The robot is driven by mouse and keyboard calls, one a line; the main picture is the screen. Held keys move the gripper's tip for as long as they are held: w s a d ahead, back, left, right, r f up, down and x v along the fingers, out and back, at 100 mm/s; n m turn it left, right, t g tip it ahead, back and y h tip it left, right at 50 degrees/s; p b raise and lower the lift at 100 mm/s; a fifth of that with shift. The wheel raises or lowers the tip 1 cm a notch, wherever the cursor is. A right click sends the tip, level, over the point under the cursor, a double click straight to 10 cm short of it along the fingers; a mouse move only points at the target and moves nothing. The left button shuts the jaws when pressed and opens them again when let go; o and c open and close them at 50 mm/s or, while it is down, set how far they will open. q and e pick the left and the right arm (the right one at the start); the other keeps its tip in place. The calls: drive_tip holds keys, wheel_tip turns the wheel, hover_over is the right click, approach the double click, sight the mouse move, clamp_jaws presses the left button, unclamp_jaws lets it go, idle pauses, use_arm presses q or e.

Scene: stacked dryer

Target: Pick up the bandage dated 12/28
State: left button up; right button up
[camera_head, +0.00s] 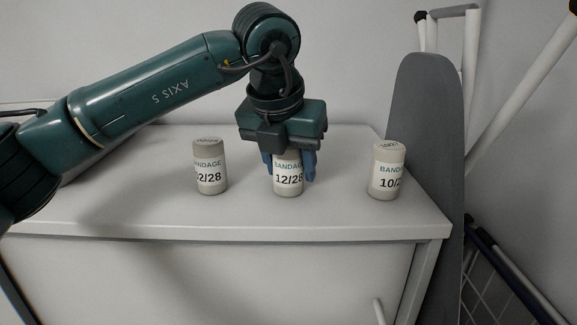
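A bandage roll labelled "BANDAGE 12/28" (288,181) stands upright in the middle of the white top. My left gripper (290,170) points straight down over it. Its blue fingers are on the left and right sides of the roll, close against its edges. I cannot tell whether they press on it. The gripper hides the roll's top. A second roll (210,170) stands to the left; its label reads about "2/28", with the start turned partly out of sight. A third roll (386,172) stands to the right, its label starting "10/2". My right gripper is not in view.
The white cabinet top (130,210) is clear in front of the rolls, with its front edge close to them. A grey ironing board (428,150) leans at the right end. A wall is behind.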

use_arm(q)
drive_tip(key=c, duration=0.5)
drive_tip(key=shift+c, duration=0.2)
